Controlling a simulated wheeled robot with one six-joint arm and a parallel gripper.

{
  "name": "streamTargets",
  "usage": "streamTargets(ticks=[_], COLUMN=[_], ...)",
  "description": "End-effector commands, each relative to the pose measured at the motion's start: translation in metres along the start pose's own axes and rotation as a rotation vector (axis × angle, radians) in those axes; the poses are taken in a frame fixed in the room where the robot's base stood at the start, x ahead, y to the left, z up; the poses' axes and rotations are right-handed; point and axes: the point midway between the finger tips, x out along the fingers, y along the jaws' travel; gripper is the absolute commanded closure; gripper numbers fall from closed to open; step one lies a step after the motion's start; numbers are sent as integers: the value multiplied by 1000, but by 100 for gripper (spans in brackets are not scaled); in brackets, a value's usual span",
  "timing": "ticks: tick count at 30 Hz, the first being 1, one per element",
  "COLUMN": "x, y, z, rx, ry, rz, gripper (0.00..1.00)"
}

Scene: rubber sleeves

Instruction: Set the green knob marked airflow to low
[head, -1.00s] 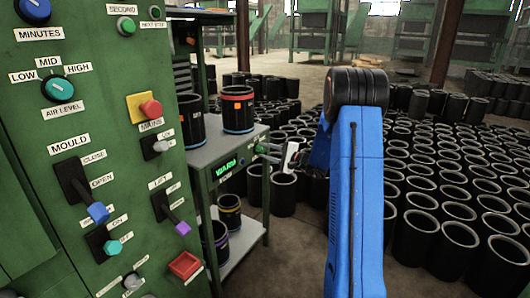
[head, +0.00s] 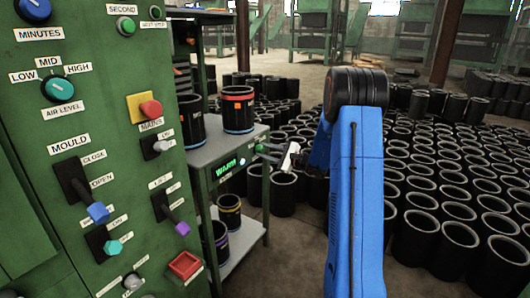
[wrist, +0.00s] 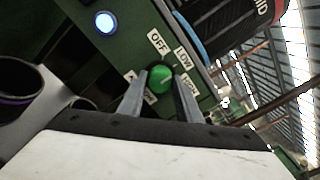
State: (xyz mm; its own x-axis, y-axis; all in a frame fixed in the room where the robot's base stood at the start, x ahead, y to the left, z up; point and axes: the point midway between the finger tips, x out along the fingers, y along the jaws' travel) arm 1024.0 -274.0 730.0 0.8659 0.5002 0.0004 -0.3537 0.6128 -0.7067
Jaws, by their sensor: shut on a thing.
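The green knob (wrist: 160,78) sits on the green panel of the bench. In the wrist view it is between the two fingers of my gripper (wrist: 160,88), which is shut on it. Labels OFF (wrist: 158,41) and LOW (wrist: 184,58) stand beyond the knob, and another label at its right is partly covered by a finger. The label on the near left is mostly hidden. A pale pointer mark on the knob shows, seemingly towards the right side, but its exact setting is hard to read. In the head view my gripper (head: 268,153) reaches the bench front from the right.
A lit blue button (wrist: 105,22) is beside the knob. A green WARM display (head: 225,168) is further left on the bench (head: 205,156). Black sleeves with coloured bands (head: 238,108) stand on top. Many black sleeves (head: 445,205) crowd the floor at right. A control cabinet (head: 120,150) fills the left.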

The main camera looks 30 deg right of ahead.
Motion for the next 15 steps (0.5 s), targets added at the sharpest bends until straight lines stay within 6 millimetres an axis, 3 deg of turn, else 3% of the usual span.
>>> streamTargets(ticks=[7, 8, 9, 10, 15], x=[-1, -1, -1, -1, -1], y=[2, 2, 2, 1, 1], z=[-2, -2, -2, -1, -1], rx=[2, 2, 2, 2, 0], ry=[3, 3, 3, 3, 2], rz=[2, 2, 2, 1, 1], gripper=[91, 64, 54, 50, 50])
